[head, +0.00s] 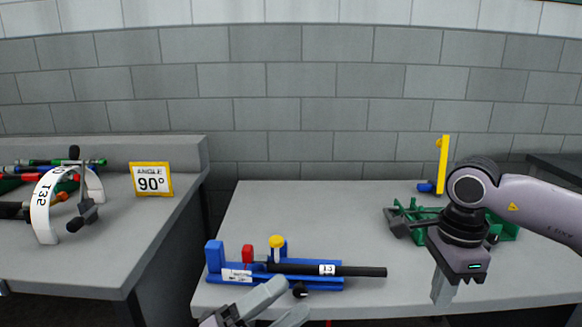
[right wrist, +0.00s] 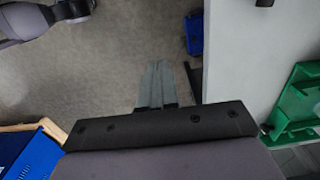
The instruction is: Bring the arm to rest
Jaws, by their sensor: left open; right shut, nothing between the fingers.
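My right arm comes in from the right in the head view. Its gripper (head: 441,292) points down near the front right of the middle table, shut and empty. In the right wrist view its fingers (right wrist: 157,85) are together, with grey floor behind them and the table edge to their right. My left gripper (head: 292,299) is at the bottom of the head view, open and empty, just in front of the blue fixture (head: 272,275). Much of the left arm is out of view.
The fixture holds a black rod (head: 355,271) with a white tag. A green holder (head: 510,228) is partly hidden behind my right arm. A yellow upright piece (head: 442,165) stands behind it. The left table (head: 120,258) carries tools and a 90° sign (head: 151,180).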

